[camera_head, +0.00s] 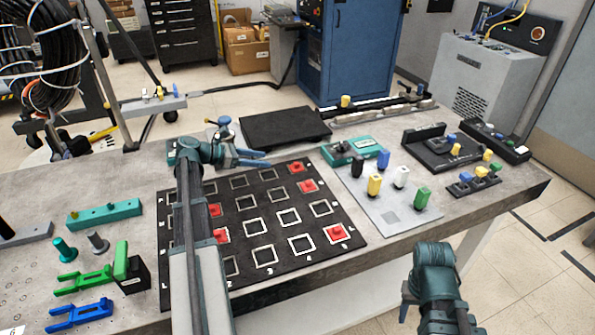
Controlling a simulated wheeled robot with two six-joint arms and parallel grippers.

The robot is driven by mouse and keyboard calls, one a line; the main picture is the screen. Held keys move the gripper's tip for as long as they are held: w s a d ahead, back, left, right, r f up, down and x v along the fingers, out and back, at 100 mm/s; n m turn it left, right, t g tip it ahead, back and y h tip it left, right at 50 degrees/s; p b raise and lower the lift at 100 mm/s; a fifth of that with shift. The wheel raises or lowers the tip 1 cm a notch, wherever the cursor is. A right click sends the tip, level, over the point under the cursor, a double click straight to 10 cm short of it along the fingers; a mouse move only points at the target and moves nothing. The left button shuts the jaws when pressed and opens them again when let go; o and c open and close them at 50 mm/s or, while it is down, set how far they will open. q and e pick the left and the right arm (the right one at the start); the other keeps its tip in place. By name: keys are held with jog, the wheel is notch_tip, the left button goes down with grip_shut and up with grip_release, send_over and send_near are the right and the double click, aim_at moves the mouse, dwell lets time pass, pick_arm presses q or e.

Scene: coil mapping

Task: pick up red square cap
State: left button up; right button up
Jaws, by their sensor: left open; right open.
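Several red square caps sit on a black board with white square outlines (290,262). One cap (296,168) is at the far right corner, with another cap (308,186) just nearer. A third cap (336,233) is at the near right, and others (222,236) show beside my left arm, which hides part of the board's left side. My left gripper (262,158) is open and empty above the board's far edge, left of the far corner cap. My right gripper (405,302) is open, low in front of the table, apart from every cap; its fingers are partly hidden.
A grey plate (388,218) with upright coloured pieces stands right of the board. A black flat block (285,126) lies behind it. Green and blue forked parts (80,314) and a teal bar (104,214) lie at the left. Fixtures with coloured knobs (446,150) fill the right end.

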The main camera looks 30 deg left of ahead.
aim_at(294, 164)
pick_arm(q)
jog(key=b+x, duration=0.1)
jog(key=x, duration=0.3)
jog(key=shift+w+d+f, duration=0.2)
jog(key=shift+w+f, duration=0.05)
jog(key=shift+f, duration=0.05)
jog(key=shift+w+d+f+b, duration=0.15)
jog(key=shift+w+d+b, duration=0.2)
jog(key=shift+w+d, duration=0.1)
jog(key=b+x, duration=0.1)
jog(key=x, duration=0.1)
jog(key=b+x, duration=0.1)
jog(key=x, duration=0.1)
jog(key=shift+d+f, duration=0.25)
jog(key=shift+f, duration=0.05)
jog(key=shift+w+d, duration=0.2)
grip_shut()
